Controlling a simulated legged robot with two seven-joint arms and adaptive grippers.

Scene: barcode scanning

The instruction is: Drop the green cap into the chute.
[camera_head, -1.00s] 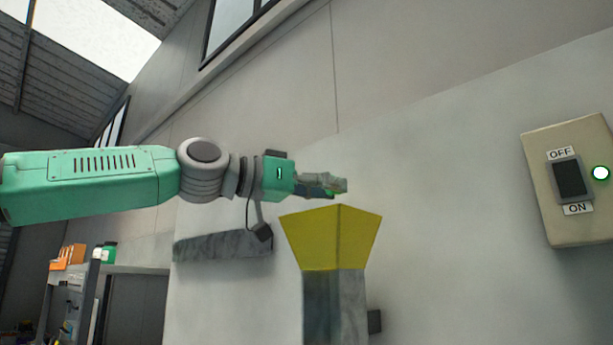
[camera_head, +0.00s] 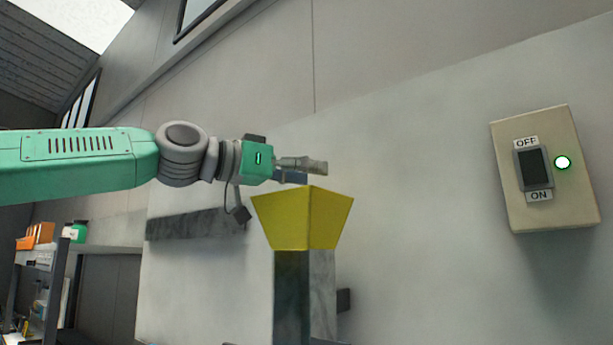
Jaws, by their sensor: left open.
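The chute has a yellow flared funnel mouth (camera_head: 302,218) on top of a grey upright duct. My left gripper (camera_head: 314,172) is just above the funnel's rim, reaching in from the left and pointing right. Its fingers are open, and I see nothing held between them. I cannot see the green cap; the inside of the funnel is hidden from this low angle. My right gripper is not in view.
A beige switch box (camera_head: 546,170) marked OFF and ON, with a lit green-rimmed lamp, is on the wall at right. A dark grey ledge (camera_head: 195,224) is left of the chute. Shelves with orange bins (camera_head: 36,236) stand at far left.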

